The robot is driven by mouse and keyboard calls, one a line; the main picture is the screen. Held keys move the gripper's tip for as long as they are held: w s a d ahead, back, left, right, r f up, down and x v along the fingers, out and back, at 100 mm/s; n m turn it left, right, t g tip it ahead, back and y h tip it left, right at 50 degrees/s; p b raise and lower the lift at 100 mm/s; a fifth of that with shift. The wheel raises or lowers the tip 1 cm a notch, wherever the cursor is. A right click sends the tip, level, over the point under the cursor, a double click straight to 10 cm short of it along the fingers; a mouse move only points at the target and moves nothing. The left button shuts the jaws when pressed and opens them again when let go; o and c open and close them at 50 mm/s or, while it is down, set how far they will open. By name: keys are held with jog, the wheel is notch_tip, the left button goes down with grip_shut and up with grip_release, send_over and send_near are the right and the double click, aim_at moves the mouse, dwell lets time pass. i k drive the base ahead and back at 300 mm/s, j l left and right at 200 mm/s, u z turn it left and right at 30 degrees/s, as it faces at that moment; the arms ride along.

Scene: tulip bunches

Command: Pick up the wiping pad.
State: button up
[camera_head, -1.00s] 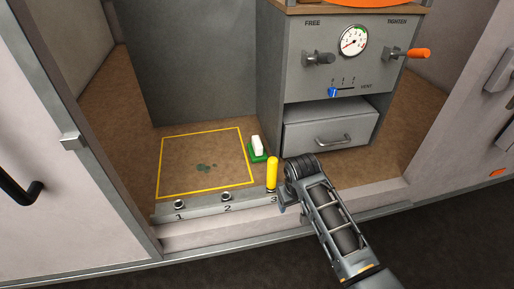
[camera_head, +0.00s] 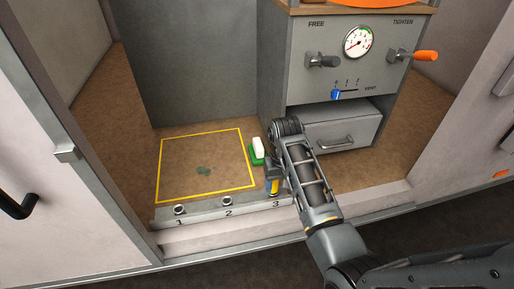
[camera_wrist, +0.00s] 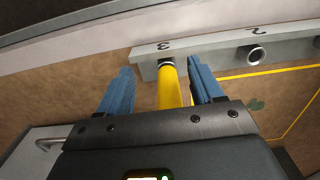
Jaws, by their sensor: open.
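The wiping pad (camera_head: 257,148) looks like a white block on a green base. It sits on the brown floor just right of the yellow-outlined square, and my arm is close to its right side. My gripper (camera_head: 271,172) is just in front of the pad, over the yellow handle at position 3. In the wrist view my gripper (camera_wrist: 160,72) is open, with a blue finger on either side of the yellow handle (camera_wrist: 173,88). I cannot tell whether the fingers touch it. The pad does not show in the wrist view.
A grey rail (camera_head: 205,213) with numbered sockets runs along the front edge; sockets 1 and 2 are empty.

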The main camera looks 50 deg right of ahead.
aim_at(258, 152)
jog(key=i+l, duration=0.75)
